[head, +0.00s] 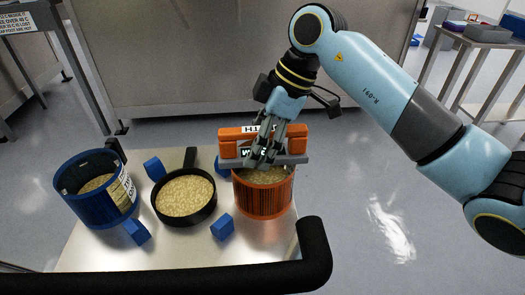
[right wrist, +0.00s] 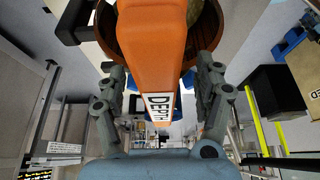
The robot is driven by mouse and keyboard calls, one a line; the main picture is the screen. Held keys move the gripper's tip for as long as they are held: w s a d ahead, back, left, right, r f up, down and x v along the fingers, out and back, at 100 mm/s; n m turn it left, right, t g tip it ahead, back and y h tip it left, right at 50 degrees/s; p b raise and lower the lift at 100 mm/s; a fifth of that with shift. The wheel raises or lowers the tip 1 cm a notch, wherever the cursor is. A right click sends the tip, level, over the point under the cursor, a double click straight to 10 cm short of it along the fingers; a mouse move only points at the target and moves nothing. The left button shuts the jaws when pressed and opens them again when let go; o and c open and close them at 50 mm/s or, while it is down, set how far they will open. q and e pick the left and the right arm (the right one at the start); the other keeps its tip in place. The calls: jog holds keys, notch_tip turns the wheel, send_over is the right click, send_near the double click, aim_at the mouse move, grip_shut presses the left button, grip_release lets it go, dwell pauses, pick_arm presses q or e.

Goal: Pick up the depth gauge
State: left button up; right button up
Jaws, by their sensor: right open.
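The depth gauge (head: 229,146) is an orange body with white labels and a grey bar along its bottom. In the head view it stands on or just above the rim of an orange-brown pot (head: 264,198) filled with pale grains; the exact contact is hidden. My right gripper (head: 258,158) is in front of the gauge and covers its middle. In the right wrist view the orange gauge (right wrist: 158,50), with a label reading "DEPTH", lies between the two spread fingers of my right gripper (right wrist: 162,80). Gaps show beside it, so the gripper is open. My left gripper is not in view.
A blue pot (head: 97,205) and a black pan (head: 184,197) with pale grains stand left of the orange-brown pot on a metal top (head: 180,252). Blue blocks (head: 222,228) lie beside them. A thick black rail (head: 314,252) crosses in front. Open floor lies to the right.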

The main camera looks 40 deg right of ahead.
jog(key=shift+x, duration=0.85)
jog(key=shift+f, duration=0.2)
grip_shut()
dwell(0.4)
